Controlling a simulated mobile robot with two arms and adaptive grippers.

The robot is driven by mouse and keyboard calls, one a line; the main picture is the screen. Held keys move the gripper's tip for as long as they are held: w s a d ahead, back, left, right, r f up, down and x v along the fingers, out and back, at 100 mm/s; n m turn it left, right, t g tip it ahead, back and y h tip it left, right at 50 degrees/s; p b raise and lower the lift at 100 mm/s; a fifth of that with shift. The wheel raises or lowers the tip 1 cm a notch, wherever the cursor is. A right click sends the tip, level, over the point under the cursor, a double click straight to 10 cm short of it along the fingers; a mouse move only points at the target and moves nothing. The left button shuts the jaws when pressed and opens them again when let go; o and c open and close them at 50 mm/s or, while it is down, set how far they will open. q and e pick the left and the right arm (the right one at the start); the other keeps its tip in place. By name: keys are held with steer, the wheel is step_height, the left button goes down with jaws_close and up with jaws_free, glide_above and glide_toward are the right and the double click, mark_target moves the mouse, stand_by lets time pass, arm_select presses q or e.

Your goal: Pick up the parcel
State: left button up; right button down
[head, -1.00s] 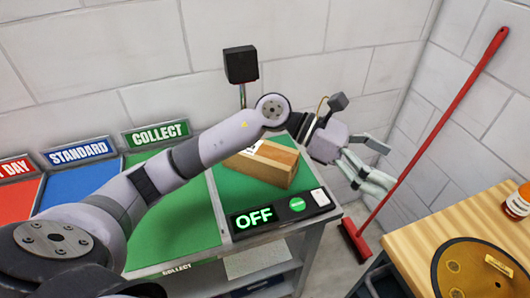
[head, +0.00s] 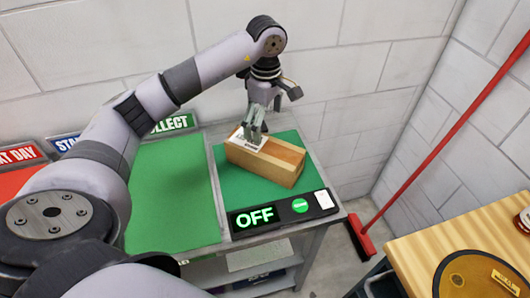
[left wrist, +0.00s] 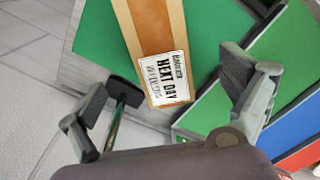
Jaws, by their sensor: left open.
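A white label reading "NEXT DAY" (left wrist: 165,75) is at one end; the parcel's brown top (left wrist: 155,30) also shows in the left wrist view. My left gripper (head: 254,132) points down over the labelled end, open, with nothing gripped. In the left wrist view its fingers (left wrist: 164,70) are spread wide on either side of that end. Whether they touch it is unclear. My right gripper is not in view.
A panel reading "OFF" (head: 254,217) with a green button (head: 300,206) lines the bench's front edge. A black box on a post (left wrist: 124,91) stands close to one finger. A red broom (head: 440,150) leans at right, beside a wooden table (head: 410,245).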

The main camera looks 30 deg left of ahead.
mark_target(264, 146)
arm_select(q)
step_height(264, 146, down, 6)
steer(key=shift+r+p, duration=0.1)
steer(key=shift+p, duration=0.7)
steer(key=shift+f+p, duration=0.35)
steer(key=f, duration=0.1)
steer(key=f+p, duration=0.2)
steer(key=shift+a+f, duration=0.25)
steer(key=shift+a, duration=0.05)
steer(key=shift+w+f, duration=0.1)
steer(key=shift+f, duration=0.5)
steer(key=shift+c, duration=0.4)
steer(key=c, duration=1.6)
steer(key=shift+r, duration=0.1)
steer(key=shift+c, duration=1)
